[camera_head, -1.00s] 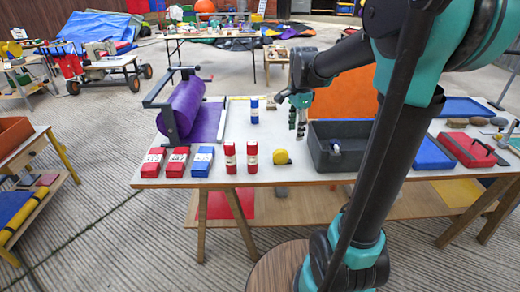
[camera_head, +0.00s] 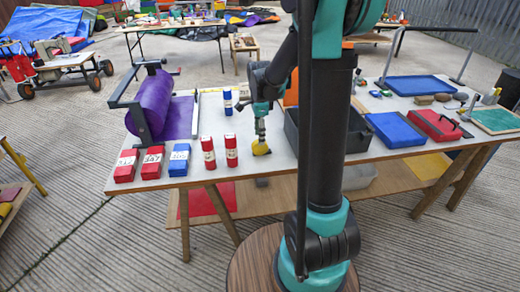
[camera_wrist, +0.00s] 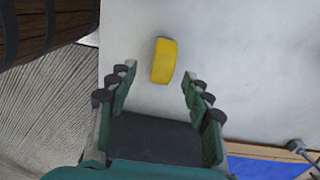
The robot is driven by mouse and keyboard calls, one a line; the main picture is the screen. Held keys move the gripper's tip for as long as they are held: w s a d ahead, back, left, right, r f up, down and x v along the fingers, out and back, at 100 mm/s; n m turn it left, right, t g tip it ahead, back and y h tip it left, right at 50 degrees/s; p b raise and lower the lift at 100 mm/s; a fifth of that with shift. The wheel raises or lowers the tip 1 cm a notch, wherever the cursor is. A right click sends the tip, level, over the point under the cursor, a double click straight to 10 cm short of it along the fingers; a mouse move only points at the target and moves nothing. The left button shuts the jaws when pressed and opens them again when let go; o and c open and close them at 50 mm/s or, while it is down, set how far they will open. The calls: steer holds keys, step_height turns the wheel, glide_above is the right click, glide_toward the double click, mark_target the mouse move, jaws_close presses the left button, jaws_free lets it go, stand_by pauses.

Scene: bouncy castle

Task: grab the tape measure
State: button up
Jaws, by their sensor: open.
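The yellow tape measure (camera_head: 260,149) lies on the white table near its front edge, right of two upright red cylinders. My gripper (camera_head: 260,136) points down at it from above, and its lower end partly overlaps the tape measure in the head view. In the wrist view the tape measure (camera_wrist: 164,60) shows as a plain yellow block just past the fingertips, roughly centred between them. My gripper (camera_wrist: 159,78) is open there, with one green-padded finger on each side and nothing held. I cannot tell the exact height gap.
Red cylinders (camera_head: 208,153) stand close at the left, with red and blue boxes (camera_head: 152,162) beyond. A blue cylinder (camera_head: 228,102) stands behind. A dark grey bin (camera_head: 291,130) is close at the right. A wooden barrel (camera_wrist: 30,30) fills the wrist view's upper left.

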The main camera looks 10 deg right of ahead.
mark_target(261, 147)
steer(key=shift+w+d+f, duration=0.1)
steer(key=shift+f, duration=1.3)
steer(key=shift+w+d+f, duration=0.1)
steer(key=shift+f, duration=1.3)
steer(key=shift+c, duration=0.5)
jaws_close()
